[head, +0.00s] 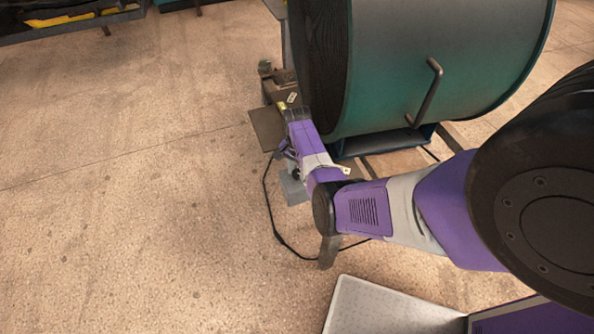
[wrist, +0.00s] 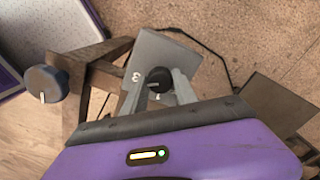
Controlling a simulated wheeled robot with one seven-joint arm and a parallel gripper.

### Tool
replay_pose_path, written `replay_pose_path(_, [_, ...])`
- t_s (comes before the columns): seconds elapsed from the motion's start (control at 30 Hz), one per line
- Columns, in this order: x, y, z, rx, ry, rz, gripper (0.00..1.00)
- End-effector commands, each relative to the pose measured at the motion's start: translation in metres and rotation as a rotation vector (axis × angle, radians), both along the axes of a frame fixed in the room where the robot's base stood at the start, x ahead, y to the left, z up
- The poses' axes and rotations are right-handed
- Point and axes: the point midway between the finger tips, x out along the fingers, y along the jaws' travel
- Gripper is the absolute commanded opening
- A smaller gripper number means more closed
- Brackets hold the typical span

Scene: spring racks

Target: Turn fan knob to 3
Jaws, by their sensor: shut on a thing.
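The fan (head: 430,80) is a large green drum with a handle, at the top centre-right of the head view. A grey control box (wrist: 165,58) shows in the wrist view, with a black round knob (wrist: 158,76) and a printed "3" to the knob's left. My gripper (wrist: 158,84) has its two grey fingers on either side of this knob and is shut on it. A short pale mark on the knob points toward the bottom of the wrist view. In the head view the grey box (head: 293,190) is partly seen beside my purple arm; the knob is hidden there.
A dark cable (head: 269,205) loops over the floor beside the box. A brown frame (wrist: 90,75) and a dark blue-grey round piece with a pale mark (wrist: 45,84) stand left in the wrist view.

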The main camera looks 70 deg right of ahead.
Motion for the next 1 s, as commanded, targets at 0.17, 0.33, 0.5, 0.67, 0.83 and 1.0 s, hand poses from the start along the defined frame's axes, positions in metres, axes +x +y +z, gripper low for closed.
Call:
replay_pose_path(0.17, [0.0,-0.001,0.001,0.0,-0.002,-0.001,0.56])
replay_pose_path(0.33, [0.0,0.0,0.0,0.0,-0.001,-0.001,0.56])
replay_pose_path(0.5, [0.0,0.0,0.002,-0.001,-0.001,0.0,0.56])
replay_pose_path(0.67, [0.0,-0.001,0.019,-0.004,-0.002,0.0,0.56])
replay_pose_path(0.83, [0.001,-0.001,0.047,-0.004,-0.002,0.0,0.56])
replay_pose_path(1.0, [0.001,-0.001,0.069,-0.003,-0.002,0.0,0.56])
